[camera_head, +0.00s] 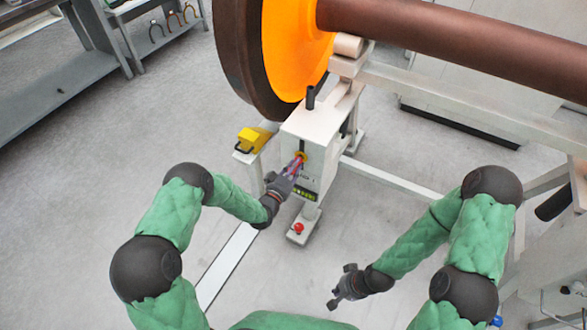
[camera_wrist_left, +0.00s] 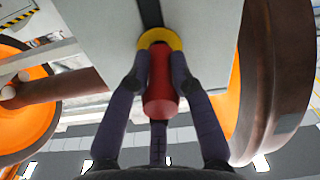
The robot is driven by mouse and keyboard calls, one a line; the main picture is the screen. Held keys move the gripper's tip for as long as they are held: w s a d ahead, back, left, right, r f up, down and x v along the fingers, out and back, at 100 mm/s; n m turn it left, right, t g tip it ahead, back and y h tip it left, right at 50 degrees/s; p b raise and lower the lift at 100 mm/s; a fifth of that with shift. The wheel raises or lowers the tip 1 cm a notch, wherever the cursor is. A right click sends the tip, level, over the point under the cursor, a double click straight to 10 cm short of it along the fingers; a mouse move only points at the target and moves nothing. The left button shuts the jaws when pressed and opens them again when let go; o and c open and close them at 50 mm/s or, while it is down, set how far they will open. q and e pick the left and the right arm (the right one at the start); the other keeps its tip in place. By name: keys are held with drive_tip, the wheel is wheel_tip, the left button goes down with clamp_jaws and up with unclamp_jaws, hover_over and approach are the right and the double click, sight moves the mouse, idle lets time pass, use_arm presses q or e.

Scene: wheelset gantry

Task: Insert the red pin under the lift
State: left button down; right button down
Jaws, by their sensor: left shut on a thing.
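The lift (camera_head: 312,128) is a light box-shaped stand below the large wheel, with a dark slot and a yellow ring (camera_wrist_left: 148,38) on its face. My left gripper (camera_head: 295,166) is at this face, shut on the red pin (camera_wrist_left: 160,85).
The wheel (camera_head: 244,55) with an orange face and its brown axle (camera_head: 450,40) hang over the lift. A yellow item (camera_head: 253,138) stands left of the lift. A red button (camera_head: 299,228) is at its foot. A grey workbench (camera_head: 55,85) is at upper left. Floor between is clear.

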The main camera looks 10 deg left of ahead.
use_arm(q)
drive_tip(key=shift+b+x, duration=0.35)
drive_tip(key=shift+x, duration=0.4)
drive_tip(key=c, duration=1)
unclamp_jaws()
drive_tip(key=shift+s, duration=0.1)
drive_tip(key=v, duration=1.2)
